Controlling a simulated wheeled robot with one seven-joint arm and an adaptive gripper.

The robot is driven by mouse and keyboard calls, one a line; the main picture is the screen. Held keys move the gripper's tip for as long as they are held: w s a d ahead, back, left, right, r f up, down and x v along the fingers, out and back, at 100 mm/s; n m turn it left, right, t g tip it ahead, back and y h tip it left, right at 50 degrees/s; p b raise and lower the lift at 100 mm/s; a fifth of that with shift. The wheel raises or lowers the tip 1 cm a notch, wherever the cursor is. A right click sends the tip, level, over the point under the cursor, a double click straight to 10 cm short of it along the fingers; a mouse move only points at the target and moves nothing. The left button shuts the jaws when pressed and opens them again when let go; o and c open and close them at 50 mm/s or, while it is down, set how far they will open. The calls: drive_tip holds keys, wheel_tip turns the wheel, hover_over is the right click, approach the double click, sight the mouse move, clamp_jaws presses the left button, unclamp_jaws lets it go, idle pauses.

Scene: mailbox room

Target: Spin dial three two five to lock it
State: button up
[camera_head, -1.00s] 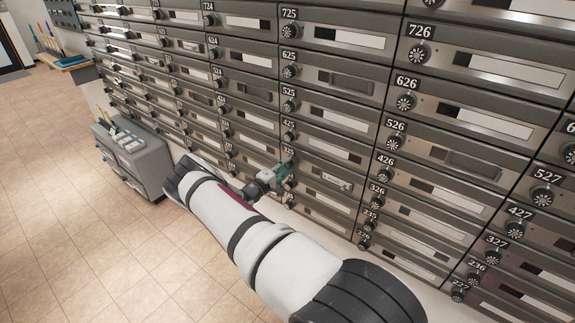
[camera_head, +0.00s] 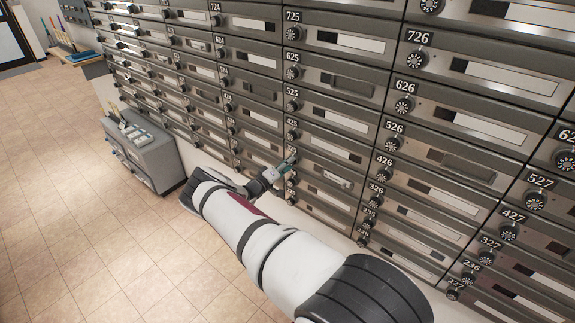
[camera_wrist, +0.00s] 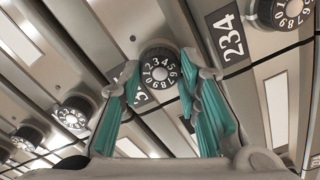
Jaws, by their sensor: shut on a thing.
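The mailbox door of column 25 with the dial in my grip (camera_head: 320,180) is in the lower middle of the head view, below the door marked 425. Its number label is mostly hidden by my gripper. My gripper (camera_head: 285,165) is at the left end of this door, over the dial. In the wrist view the round black dial (camera_wrist: 160,70) with white digits sits between the teal finger pads of my gripper (camera_wrist: 158,95), which is shut on it. A label beside it shows only part of a 3.
Rows of grey mailboxes with similar dials surround it, such as 425's dial (camera_head: 291,136) above and 426's dial (camera_head: 383,175) at right. A grey cabinet (camera_head: 145,150) stands at left; the tiled floor (camera_head: 90,230) is clear.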

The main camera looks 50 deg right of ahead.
drive_tip(key=shift+s+f, duration=0.1)
drive_tip(key=o, duration=1.1)
drive_tip(key=shift+o, duration=0.2)
drive_tip(key=a, duration=1.2)
drive_tip(key=shift+s, duration=0.45)
